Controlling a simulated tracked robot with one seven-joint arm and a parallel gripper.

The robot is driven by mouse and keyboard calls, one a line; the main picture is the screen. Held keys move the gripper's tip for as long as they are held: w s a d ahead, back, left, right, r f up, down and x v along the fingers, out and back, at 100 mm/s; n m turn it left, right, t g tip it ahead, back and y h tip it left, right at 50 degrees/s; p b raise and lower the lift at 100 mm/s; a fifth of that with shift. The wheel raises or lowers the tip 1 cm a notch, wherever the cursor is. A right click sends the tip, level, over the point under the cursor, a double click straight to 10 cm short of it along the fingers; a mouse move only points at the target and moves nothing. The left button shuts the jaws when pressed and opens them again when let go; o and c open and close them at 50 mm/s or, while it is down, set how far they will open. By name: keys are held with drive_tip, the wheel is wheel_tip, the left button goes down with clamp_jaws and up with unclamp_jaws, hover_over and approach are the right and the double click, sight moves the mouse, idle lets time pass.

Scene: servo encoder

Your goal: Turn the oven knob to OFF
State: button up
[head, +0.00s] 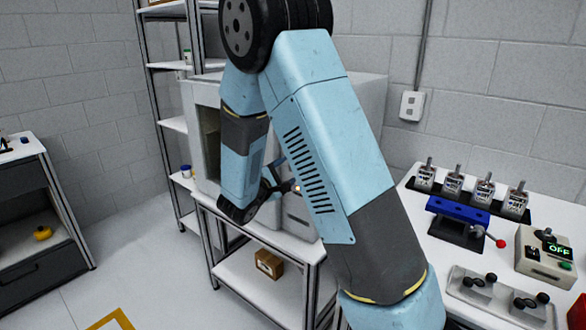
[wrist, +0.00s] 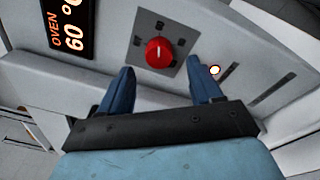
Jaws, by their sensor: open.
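The red oven knob (wrist: 159,52) sits on a grey square plate (wrist: 139,47) on the oven's front panel, in the wrist view. A white line on the knob points roughly up in that view; the small dark marks around it are too small to read. My gripper (wrist: 160,66) is open, with one blue finger on each side below the knob, not closed on it. Contact cannot be told. The oven (head: 357,100) stands behind my arm in the head view, which hides the knob. My gripper (head: 279,176) shows partly beside the arm.
The oven display (wrist: 70,25) reads OVEN and 60 °C. A small lit lamp (wrist: 214,70) is beside the right finger. The oven's stand (head: 235,275) holds a box (head: 269,263). A workbench (head: 415,205) with devices is at right, shelves (head: 172,124) behind.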

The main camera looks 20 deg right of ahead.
drive_tip(key=shift+x, duration=2)
drive_tip(key=c, duration=1)
